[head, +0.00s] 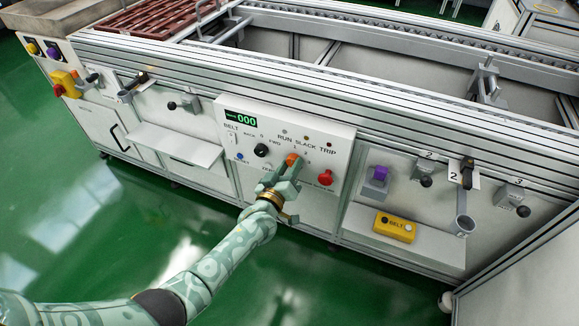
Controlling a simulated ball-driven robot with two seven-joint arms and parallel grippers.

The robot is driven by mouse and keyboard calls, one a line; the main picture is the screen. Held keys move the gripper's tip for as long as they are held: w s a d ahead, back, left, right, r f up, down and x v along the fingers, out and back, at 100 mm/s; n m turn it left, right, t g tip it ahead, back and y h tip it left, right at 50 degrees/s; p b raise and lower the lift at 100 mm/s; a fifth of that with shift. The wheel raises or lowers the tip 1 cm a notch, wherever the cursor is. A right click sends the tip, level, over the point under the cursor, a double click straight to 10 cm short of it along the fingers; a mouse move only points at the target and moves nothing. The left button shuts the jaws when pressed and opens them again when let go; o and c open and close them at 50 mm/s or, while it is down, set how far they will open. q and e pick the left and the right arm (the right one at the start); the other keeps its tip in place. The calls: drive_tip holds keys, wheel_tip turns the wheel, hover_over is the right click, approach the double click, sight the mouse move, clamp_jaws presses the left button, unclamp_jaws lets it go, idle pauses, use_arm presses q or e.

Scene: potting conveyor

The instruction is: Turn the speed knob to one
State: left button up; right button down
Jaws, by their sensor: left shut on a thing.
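The control panel (335,140) is on the front of the conveyor, with a display reading 000 and labels RUN, SLACK and TRIP. My left gripper (288,166) is at the panel, shut on the orange speed knob (291,158). The fingers cover part of the knob, and I cannot read its pointer. Small numbers show just above and to the right of it. My right gripper is not in view.
A black knob (261,150) is just left of my gripper and a red button (325,178) is to its right. A yellow belt box (394,227) sits on a shelf further right. The green floor in front is clear.

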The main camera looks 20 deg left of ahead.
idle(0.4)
use_arm(q)
drive_tip(key=o, duration=1)
drive_tip(key=shift+s, duration=0.15)
drive_tip(key=s+p, duration=0.6)
drive_tip(key=s, duration=1)
drive_tip(key=shift+a+p, duration=0.3)
drive_tip(key=shift+p, duration=0.1)
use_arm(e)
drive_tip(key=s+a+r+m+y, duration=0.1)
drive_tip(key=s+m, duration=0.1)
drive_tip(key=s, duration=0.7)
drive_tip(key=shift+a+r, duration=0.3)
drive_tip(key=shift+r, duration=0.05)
use_arm(q)
drive_tip(key=shift+f, duration=0.1)
